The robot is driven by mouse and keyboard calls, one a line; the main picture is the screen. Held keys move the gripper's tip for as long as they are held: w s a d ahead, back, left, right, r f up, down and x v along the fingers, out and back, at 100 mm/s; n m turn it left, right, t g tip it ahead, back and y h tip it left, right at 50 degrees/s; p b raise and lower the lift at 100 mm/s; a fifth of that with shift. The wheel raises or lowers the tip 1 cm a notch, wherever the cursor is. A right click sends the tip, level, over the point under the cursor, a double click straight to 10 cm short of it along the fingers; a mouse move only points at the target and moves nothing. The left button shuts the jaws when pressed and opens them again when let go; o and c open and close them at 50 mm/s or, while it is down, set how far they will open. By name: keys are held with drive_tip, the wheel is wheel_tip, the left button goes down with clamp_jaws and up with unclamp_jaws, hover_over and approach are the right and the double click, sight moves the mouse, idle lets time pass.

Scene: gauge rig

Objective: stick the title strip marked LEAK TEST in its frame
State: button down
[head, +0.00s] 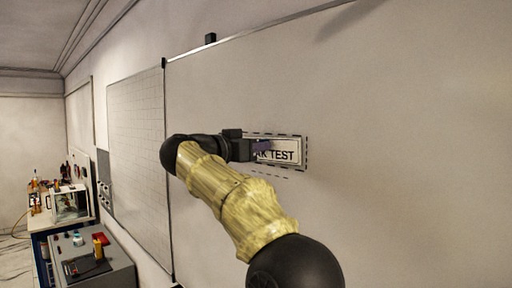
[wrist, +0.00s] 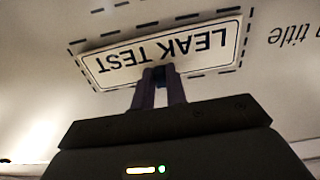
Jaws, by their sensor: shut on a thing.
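The LEAK TEST title strip (head: 284,155) is a white plate with dark letters and a dark border, up at the whiteboard. Its left part is hidden behind my gripper (head: 258,148) in the head view. In the wrist view the strip (wrist: 190,50) appears upside down, with my gripper (wrist: 159,76) shut on its near edge. The dashed frame (head: 307,150) is marked on the board around the strip. In the wrist view the strip looks slightly tilted and offset against the dashes (wrist: 115,36). I cannot tell whether the strip touches the board.
The whiteboard (head: 400,110) is mostly bare around the frame. A gridded board (head: 138,150) hangs to the left. A grey cabinet (head: 115,272) and a bench with equipment (head: 70,203) stand at lower left.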

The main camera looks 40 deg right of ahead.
idle(0.3)
drive_tip(key=c, duration=0.8)
unclamp_jaws()
drive_tip(key=shift+o, duration=0.2)
drive_tip(key=a, duration=0.9)
drive_tip(key=shift+s, duration=0.35)
drive_tip(key=shift+w, duration=0.1)
